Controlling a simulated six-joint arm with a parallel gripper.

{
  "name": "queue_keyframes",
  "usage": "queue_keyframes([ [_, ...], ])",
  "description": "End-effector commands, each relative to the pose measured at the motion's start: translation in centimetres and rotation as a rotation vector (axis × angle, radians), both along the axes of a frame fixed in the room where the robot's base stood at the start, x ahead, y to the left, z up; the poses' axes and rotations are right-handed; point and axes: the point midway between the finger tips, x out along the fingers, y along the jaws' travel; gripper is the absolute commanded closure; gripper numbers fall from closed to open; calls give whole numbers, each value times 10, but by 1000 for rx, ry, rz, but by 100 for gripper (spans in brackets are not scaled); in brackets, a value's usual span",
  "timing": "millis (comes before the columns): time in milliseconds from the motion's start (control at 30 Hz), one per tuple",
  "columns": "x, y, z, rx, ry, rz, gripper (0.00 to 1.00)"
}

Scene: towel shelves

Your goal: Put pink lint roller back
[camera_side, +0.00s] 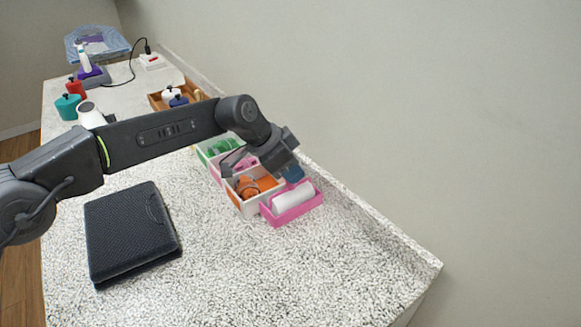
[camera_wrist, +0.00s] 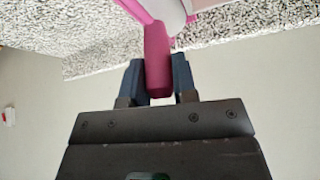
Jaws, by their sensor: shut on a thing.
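The pink lint roller's white roll (camera_side: 293,199) lies in or just over a pink tray (camera_side: 277,220) at the near end of the row of bins. I cannot tell whether it rests on the tray's floor. In the wrist view, its pink handle (camera_wrist: 157,60) stands between the two dark blue fingers of my gripper (camera_wrist: 158,82), which is shut on it. The white roll (camera_wrist: 168,13) and part of the pink tray (camera_wrist: 134,9) show at the top edge. In the side view my gripper (camera_side: 291,172) is at the tray's far side and hides the handle.
White bins with orange (camera_side: 258,186), pink and green (camera_side: 222,146) contents adjoin the pink tray. A wooden tray (camera_side: 155,103) with jars stands farther back. A black case (camera_side: 130,232) lies at left. The wall is close on the right. The near counter is clear.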

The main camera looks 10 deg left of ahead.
Motion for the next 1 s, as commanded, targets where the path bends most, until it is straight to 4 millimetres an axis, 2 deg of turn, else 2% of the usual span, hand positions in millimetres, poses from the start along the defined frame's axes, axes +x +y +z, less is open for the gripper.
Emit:
queue_keyframes([
  [367,0,0,-3,-1,-2,1,96],
  [400,0,0,-3,-1,-2,0,71],
  [633,0,0,-3,-1,-2,1,49],
  [867,0,0,-3,0,-1,1,48],
  [1000,-1,2,5,0,-1,1,48],
])
